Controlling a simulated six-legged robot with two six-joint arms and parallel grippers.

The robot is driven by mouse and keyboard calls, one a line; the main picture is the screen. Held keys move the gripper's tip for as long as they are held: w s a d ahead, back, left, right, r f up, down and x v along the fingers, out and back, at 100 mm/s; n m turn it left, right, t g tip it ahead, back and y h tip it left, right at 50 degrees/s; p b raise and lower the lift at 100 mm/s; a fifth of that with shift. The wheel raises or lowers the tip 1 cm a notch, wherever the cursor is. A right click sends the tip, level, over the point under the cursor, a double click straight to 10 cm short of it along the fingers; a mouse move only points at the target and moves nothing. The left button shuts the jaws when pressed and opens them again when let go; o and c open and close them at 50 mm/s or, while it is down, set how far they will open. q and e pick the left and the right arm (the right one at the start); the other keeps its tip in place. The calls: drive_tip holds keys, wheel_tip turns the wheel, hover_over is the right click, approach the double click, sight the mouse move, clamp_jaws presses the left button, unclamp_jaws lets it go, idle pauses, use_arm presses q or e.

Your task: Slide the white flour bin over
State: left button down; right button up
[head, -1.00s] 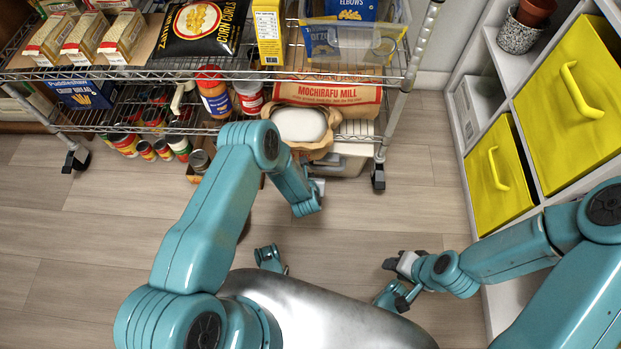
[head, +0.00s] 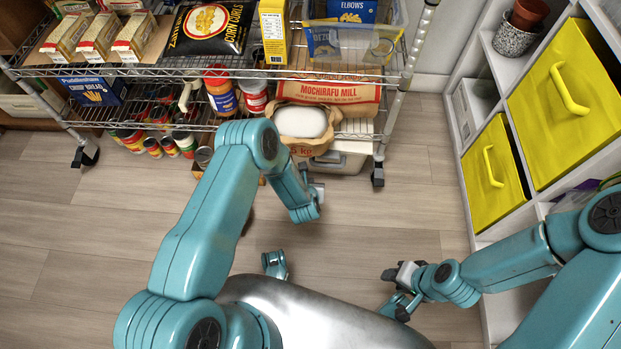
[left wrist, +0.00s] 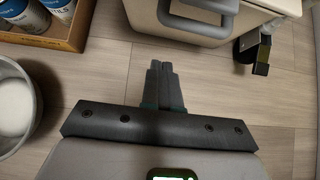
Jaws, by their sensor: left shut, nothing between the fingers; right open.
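The white bin (head: 347,160) stands on the floor under the lowest shelf of the wire rack, partly hidden by the paper flour bag above. In the left wrist view the bin (left wrist: 262,8) shows at the top, with a grey handle (left wrist: 190,27) on its near side. My left gripper (left wrist: 163,68) is shut and empty, its fingertips pointing at the bin, just short of the handle in the picture. In the head view my left gripper (head: 317,190) is mostly hidden by its arm, in front of the bin. My right gripper (head: 397,288) is open and empty, low at the right.
The wire rack (head: 180,72) holds packets, jars and an open flour bag (head: 330,90). A rack caster (left wrist: 254,50) stands right of the bin. A round bucket (left wrist: 38,110) and a wooden crate (left wrist: 75,35) are to the left. Yellow drawers (head: 495,175) stand right; floor between is clear.

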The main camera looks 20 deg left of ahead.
use_arm(q)
drive_tip(key=p+v, duration=0.2)
drive_tip(key=v, duration=0.3)
drive_tip(key=shift+r, duration=0.1)
use_arm(e)
drive_tip(key=shift+s+a+r, duration=0.1)
drive_tip(key=shift+a+r, duration=0.05)
drive_tip(key=shift+r, duration=0.45)
drive_tip(key=shift+s+a+r, duration=0.1)
drive_tip(key=shift+a+r, duration=0.05)
drive_tip(key=shift+r, duration=0.45)
